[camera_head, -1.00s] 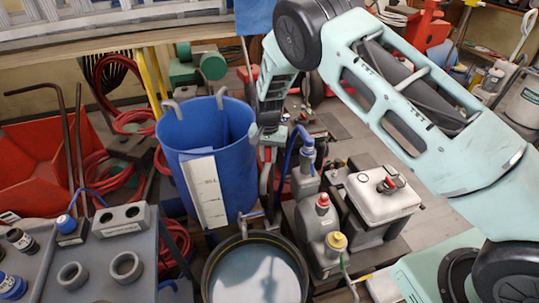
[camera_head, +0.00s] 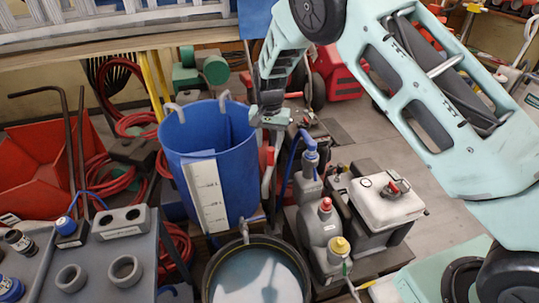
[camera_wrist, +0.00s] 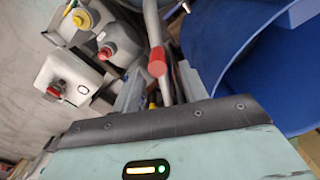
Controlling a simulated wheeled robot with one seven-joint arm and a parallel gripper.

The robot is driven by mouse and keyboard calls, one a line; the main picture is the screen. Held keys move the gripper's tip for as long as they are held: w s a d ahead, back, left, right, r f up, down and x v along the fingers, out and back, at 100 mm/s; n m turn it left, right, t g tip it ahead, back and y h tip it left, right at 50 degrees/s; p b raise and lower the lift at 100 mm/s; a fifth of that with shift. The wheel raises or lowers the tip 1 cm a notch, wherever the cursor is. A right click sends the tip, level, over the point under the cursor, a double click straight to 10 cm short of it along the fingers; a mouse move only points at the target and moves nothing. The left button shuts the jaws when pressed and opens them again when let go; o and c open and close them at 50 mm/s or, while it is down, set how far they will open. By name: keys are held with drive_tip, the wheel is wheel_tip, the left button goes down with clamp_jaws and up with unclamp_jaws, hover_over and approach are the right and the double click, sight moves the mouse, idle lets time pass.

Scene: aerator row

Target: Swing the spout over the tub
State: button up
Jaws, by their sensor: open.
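The spout (camera_head: 266,187) is a bent grey pipe with a red grip, standing between the blue tub and the grey bottles. In the wrist view the spout (camera_wrist: 151,24) shows its red end. The blue tub (camera_head: 205,150) stands upright left of it, with a white scale strip and two grey hooks on its rim. Its wall also fills the right of the wrist view (camera_wrist: 235,50). My gripper (camera_head: 270,122) is open just above the spout's red grip. In the wrist view the red end appears between my fingers (camera_wrist: 160,88); I cannot tell whether they touch it.
A round dark-rimmed vessel (camera_head: 209,275) with pale liquid stands in front. Grey bottles with red and yellow caps (camera_head: 319,228) and a light grey box (camera_head: 386,201) crowd the right. A grey bench (camera_head: 95,255) is at left. Bare floor (camera_head: 440,180) shows at far right.

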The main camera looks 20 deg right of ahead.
wheel_tip(320, 180, up, 10)
drive_tip(key=b, duration=0.1)
drive_tip(key=shift+r, duration=0.15)
